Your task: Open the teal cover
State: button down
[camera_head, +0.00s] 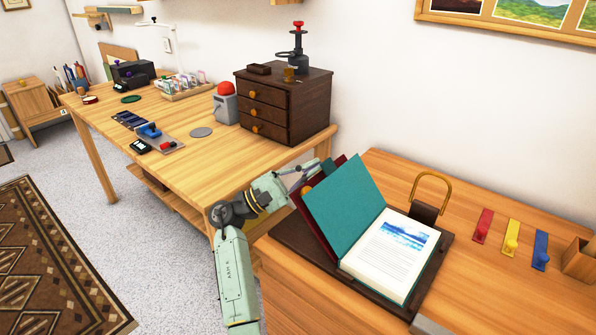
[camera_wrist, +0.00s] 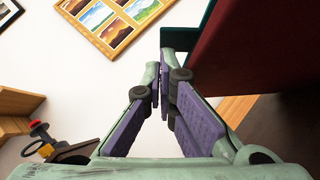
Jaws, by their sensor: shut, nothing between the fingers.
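The teal cover (camera_head: 345,202) belongs to a book lying on a dark board. The cover stands tilted up and leans to the left, and the printed page (camera_head: 388,252) on the right is exposed. My gripper (camera_head: 312,168) is at the far left side of the raised cover, partly hidden behind it. In the wrist view my gripper (camera_wrist: 165,98) is shut and empty. A dark red panel (camera_wrist: 255,50) with a teal edge fills the upper right there, close beside the fingers. Whether the fingers touch it I cannot tell.
The dark board (camera_head: 430,262) rests on a wooden desk with a brass-coloured arch (camera_head: 432,182) behind the book. Red, yellow and blue pieces (camera_head: 511,238) lie to the right. A dark drawer box (camera_head: 284,105) stands on the table behind my arm.

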aim_at(331, 172)
jog(key=shift+d+r, duration=0.1)
jog(key=shift+d, duration=0.05)
jog(key=s+d+r+m+g+y, duration=0.1)
jog(key=m, duration=0.1)
jog(key=s+d+r+m+g+y, duration=0.1)
jog(key=r+m, duration=0.1)
jog(key=s+d+r+m+g+y, duration=0.1)
jog(key=d+r+m, duration=0.1)
jog(key=shift+d+r+m+g, duration=0.1)
jog(key=shift+m+g, duration=0.3)
jog(key=shift+s+d+r+p, duration=0.1)
jog(key=shift+s+d+p, duration=0.1)
jog(key=shift+d+p, duration=0.2)
jog(key=shift+a, duration=0.15)
